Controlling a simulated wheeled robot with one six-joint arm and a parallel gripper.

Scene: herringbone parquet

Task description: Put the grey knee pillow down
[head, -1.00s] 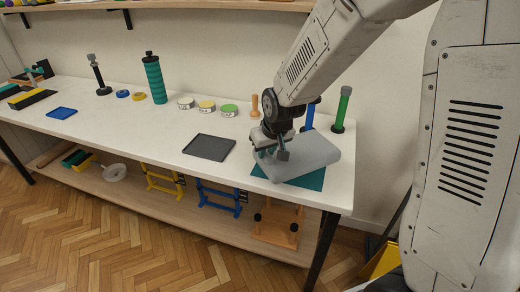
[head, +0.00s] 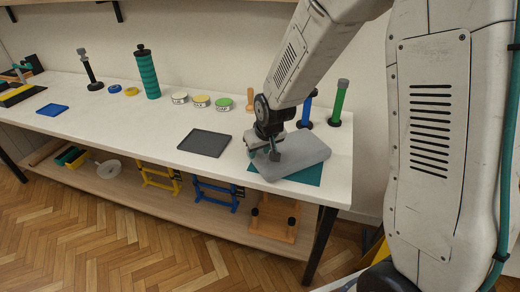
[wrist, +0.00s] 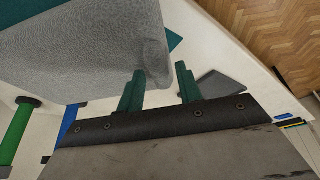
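The grey knee pillow (head: 302,154) is a thick pale block. My gripper (head: 268,152) is at the pillow's left end. The left finger overlaps the pillow's corner (wrist: 100,50); a gap shows between the pillow and the right finger. The pillow's underside is hidden.
A dark grey tray (head: 204,143) lies left of the pillow. Behind stand a green roller (head: 339,104), a blue roller (head: 307,110) and several lidded tins (head: 201,101). The table's front edge is close to the mat. A lower shelf (head: 150,195) holds racks.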

